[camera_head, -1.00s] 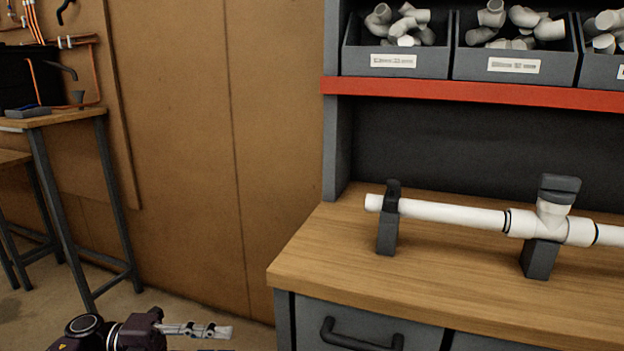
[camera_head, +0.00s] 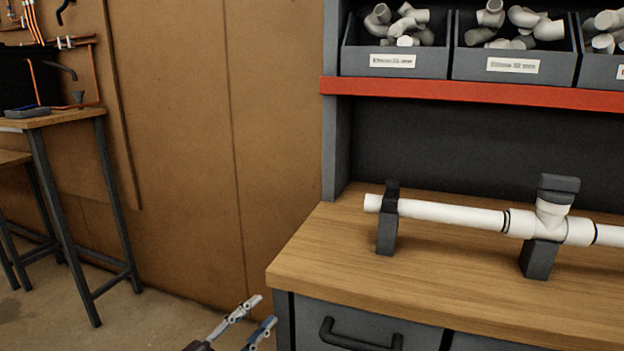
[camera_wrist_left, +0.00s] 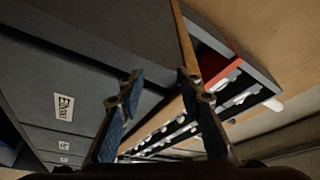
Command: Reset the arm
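My left gripper (camera_head: 261,315) shows at the bottom of the head view, low beside the left front corner of the workbench. Its two fingers are apart with nothing between them. In the left wrist view its fingers (camera_wrist_left: 158,82) also stand apart and empty, with grey drawer fronts (camera_wrist_left: 75,95) beyond them. My right gripper is in neither view.
A wooden workbench (camera_head: 330,275) carries a white pipe (camera_head: 450,213) on grey supports, with a tee fitting (camera_head: 552,215). Bins of white fittings (camera_head: 395,48) stand on the red-edged shelf (camera_head: 470,92). A tall side table (camera_head: 60,118) stands at left. Floor between is free.

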